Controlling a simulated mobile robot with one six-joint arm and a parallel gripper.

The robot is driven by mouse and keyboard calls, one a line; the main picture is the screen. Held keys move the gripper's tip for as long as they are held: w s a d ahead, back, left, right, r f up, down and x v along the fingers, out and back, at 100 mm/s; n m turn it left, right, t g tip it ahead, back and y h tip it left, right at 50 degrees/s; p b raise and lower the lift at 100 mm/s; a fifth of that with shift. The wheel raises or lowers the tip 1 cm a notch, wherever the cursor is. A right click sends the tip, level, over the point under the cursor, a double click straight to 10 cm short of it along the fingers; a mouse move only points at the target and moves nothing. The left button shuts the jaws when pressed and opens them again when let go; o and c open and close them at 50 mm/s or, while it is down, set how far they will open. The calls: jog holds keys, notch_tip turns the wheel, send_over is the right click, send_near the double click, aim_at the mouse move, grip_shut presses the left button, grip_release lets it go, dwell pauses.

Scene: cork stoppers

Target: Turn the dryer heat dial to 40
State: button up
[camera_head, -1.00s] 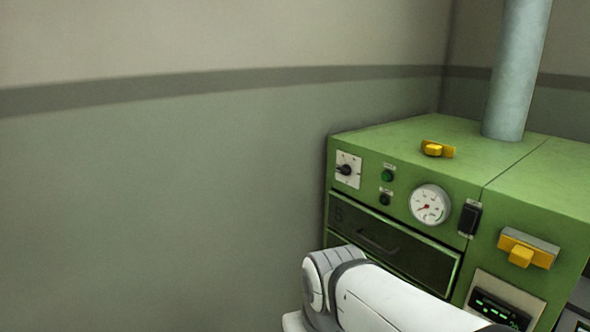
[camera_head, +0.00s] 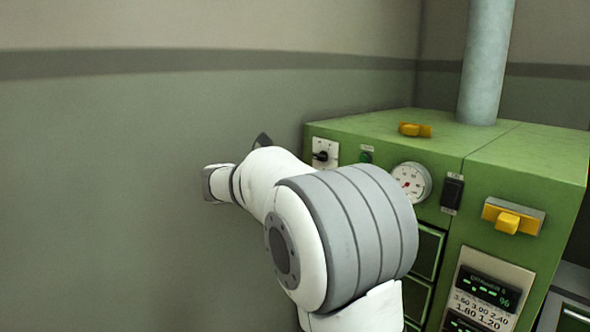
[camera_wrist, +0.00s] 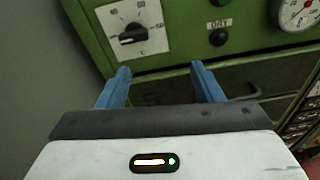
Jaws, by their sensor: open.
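The heat dial is a black knob (camera_wrist: 134,35) on a white square plate (camera_wrist: 151,15) with printed marks, on the dryer's green front. A pale mark shows toward the knob's left end; the numbers are too small to read surely. In the head view the dial (camera_head: 321,155) is at the upper left of the dryer (camera_head: 440,140). My gripper (camera_wrist: 160,72) is open and empty, its two blue fingers apart. In the wrist view the fingertips are below the dial, and the knob lies toward the left finger. No contact shows. In the head view my arm hides most of the gripper.
A black DRY button (camera_wrist: 218,38) and a round gauge (camera_wrist: 298,10) are right of the dial. A dark drawer with a handle (camera_wrist: 243,92) is below. A grey wall (camera_head: 100,180) stands left. Yellow latches (camera_head: 508,222) and a pipe (camera_head: 487,60) are farther right.

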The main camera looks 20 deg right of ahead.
aim_at(318, 156)
jog(key=shift+n+t+h, duration=0.4)
jog(key=shift+n+h, duration=0.3)
jog(key=shift+n, duration=0.1)
jog(key=w+d, duration=0.1)
jog(key=d, duration=0.1)
jog(key=w+d+r, duration=0.1)
jog(key=w+d, duration=0.3)
jog(key=shift+w+d+r, duration=0.15)
jog(key=shift+d+r, duration=0.1)
jog(key=shift+r, duration=0.1)
